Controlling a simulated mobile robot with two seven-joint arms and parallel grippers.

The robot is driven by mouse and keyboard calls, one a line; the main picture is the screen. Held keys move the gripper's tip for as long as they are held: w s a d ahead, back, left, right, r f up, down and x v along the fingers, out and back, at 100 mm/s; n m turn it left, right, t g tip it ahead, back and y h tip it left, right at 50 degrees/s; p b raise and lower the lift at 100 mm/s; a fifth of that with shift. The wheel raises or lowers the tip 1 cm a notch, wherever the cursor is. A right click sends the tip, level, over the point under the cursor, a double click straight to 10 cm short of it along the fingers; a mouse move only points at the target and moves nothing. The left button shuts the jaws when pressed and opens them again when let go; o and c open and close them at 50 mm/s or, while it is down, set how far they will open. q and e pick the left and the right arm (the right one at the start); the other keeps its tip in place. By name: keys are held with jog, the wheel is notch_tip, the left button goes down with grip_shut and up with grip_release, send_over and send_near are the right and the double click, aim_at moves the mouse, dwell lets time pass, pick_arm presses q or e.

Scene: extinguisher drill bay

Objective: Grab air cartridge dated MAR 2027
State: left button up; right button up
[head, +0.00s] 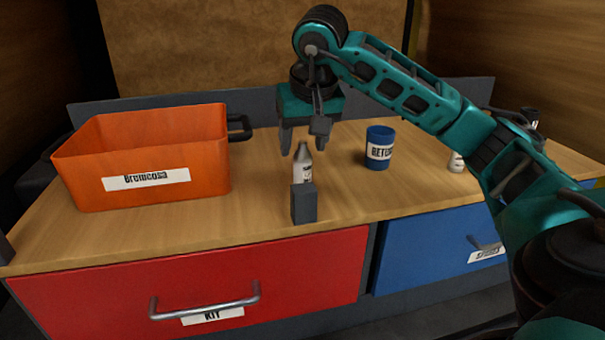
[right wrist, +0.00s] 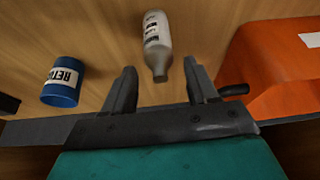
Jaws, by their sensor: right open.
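A small white cartridge with a grey top (head: 303,168) stands upright on the wooden counter, partly hidden by a grey block in front of it. It also shows in the right wrist view (right wrist: 156,42), with dark print on its label too small to read. My right gripper (head: 304,143) is open, pointing down just above and behind the cartridge. In the right wrist view the cartridge's top lies between the open fingertips (right wrist: 160,66), with a gap on each side. A second white bottle (head: 456,163) stands at the right, partly hidden by my right arm; its label cannot be read.
The grey block (head: 304,205) stands near the counter's front edge. An orange bin (head: 100,190) is at the left and a blue cup (head: 379,150) right of the cartridge. Below are a red drawer (head: 100,296) labelled KIT and a blue drawer (head: 425,245). A panel runs behind.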

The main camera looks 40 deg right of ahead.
grip_shut()
dwell(0.4)
